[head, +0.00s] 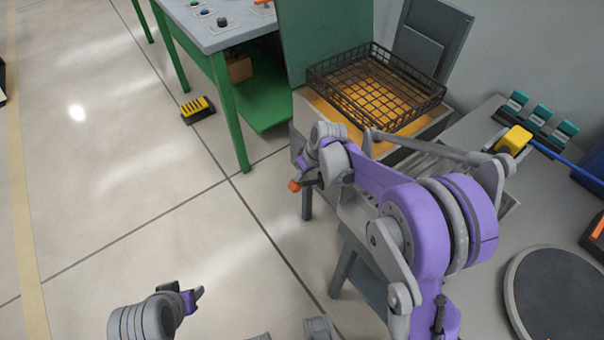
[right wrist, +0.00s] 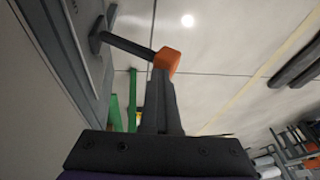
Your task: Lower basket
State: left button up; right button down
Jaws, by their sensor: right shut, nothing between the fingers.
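The black wire basket (head: 418,111) rests on the orange-yellow top of a grey stand (head: 298,118) in the head view, and it looks empty. An orange knob (head: 295,186) on a dark lever sticks out from the near left side of the stand. The knob also shows in the right wrist view (right wrist: 167,61). My right gripper (head: 304,165) is beside the knob; in the right wrist view its fingers (right wrist: 160,78) are shut, with their tips close to the knob. I cannot tell whether they touch it. My left gripper (head: 197,295) is low over the floor, away from the basket.
A green-legged table with a button panel (head: 222,22) stands left of the stand. A yellow-and-black pedal (head: 197,108) lies on the floor. On the right, a grey worktop (head: 480,228) holds a round dark disc (head: 560,295) and a yellow-headed tool (head: 514,140).

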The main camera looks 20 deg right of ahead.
jog(key=shift+s+a+f+h+b, duration=0.25)
jog(key=shift+a+f+h+b, duration=0.1)
jog(key=shift+a+f+h, duration=0.2)
pick_arm(q)
notch_tip(320, 180, down, 14)
jog(key=b, duration=1.1)
jog(key=shift+w, duration=0.4)
pick_arm(e)
jog(key=s+a+f+n+t+h, duration=0.1)
jog(key=a+f+t+h, duration=0.2)
jog(key=f+h, duration=0.4)
notch_tip(320, 180, down, 8)
jog(key=shift+s+a+f+n, duration=0.1)
jog(key=shift+s+a+n, duration=0.05)
jog(key=shift+a+n, duration=0.2)
jog(key=shift+h, duration=0.25)
pick_arm(q)
jog(key=shift+s+r, duration=0.1)
jog(key=shift+r, duration=0.05)
